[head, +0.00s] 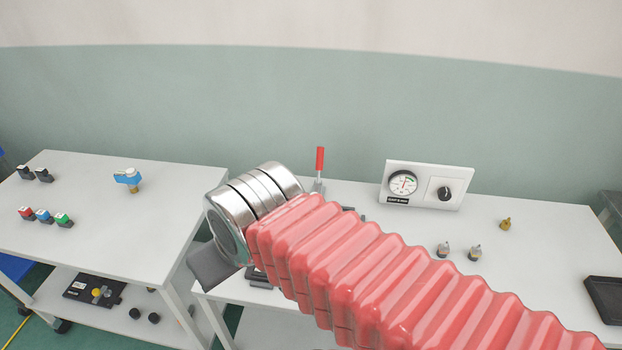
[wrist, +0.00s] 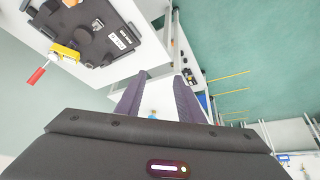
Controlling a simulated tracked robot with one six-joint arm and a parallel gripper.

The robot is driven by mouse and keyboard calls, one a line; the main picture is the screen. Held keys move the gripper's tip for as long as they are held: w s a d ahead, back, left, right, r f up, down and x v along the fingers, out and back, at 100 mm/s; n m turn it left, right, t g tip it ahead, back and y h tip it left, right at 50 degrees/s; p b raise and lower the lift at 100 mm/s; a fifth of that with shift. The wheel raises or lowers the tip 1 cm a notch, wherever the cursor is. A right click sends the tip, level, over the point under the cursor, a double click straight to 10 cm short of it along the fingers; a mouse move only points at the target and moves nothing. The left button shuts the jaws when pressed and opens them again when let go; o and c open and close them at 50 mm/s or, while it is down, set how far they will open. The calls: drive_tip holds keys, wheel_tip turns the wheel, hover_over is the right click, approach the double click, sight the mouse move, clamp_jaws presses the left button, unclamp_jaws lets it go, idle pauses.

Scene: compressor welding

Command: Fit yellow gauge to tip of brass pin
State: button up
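I cannot make out a thing that is clearly the yellow gauge or the brass pin. A small yellow piece (head: 97,292) shows on a dark plate on the left cart's lower shelf. A small brass-coloured fitting (head: 505,224) stands on the right table. A blue fitting with a brass-coloured lower end (head: 127,178) stands on the left cart. My gripper (wrist: 164,76) has its two dark fingers apart, with the white cart top showing between them. A small blue thing (wrist: 152,116) shows between the fingers, seemingly beyond them. In the head view my arm hides most of the gripper.
A black fixture (wrist: 90,35) with a yellow, red-handled clamp (wrist: 62,52) lies on a white table. The right table (head: 545,255) carries a dial panel (head: 425,185), two metal fittings and a black tray (head: 605,298). The left cart (head: 90,220) has coloured blocks and much bare top.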

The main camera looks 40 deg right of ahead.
drive_tip(key=shift+o, duration=1.4)
drive_tip(key=shift+w+d, duration=0.3)
drive_tip(key=shift+w, duration=0.05)
drive_tip(key=o, duration=0.6)
drive_tip(key=shift+m+h, duration=0.3)
drive_tip(key=shift+m, duration=0.4)
drive_tip(key=w+d, duration=0.2)
drive_tip(key=d, duration=0.1)
drive_tip(key=w+d, duration=0.3)
drive_tip(key=shift+d, duration=0.1)
drive_tip(key=o, duration=0.5)
drive_tip(key=shift+m+g, duration=0.5)
drive_tip(key=w+d, duration=0.1)
drive_tip(key=d, duration=0.1)
drive_tip(key=w+d+f, duration=0.1)
drive_tip(key=d, duration=0.1)
drive_tip(key=w+d, duration=0.1)
drive_tip(key=d, duration=0.2)
drive_tip(key=shift+w+f, duration=0.15)
drive_tip(key=shift+w, duration=0.1)
drive_tip(key=shift+c, duration=0.2)
drive_tip(key=w+d+f+m, duration=0.1)
drive_tip(key=d+f, duration=0.1)
drive_tip(key=d, duration=0.6)
drive_tip(key=w+d+f+m+h, duration=0.1)
drive_tip(key=d+f, duration=0.2)
drive_tip(key=d, duration=0.5)
drive_tip(key=shift+g, duration=0.3)
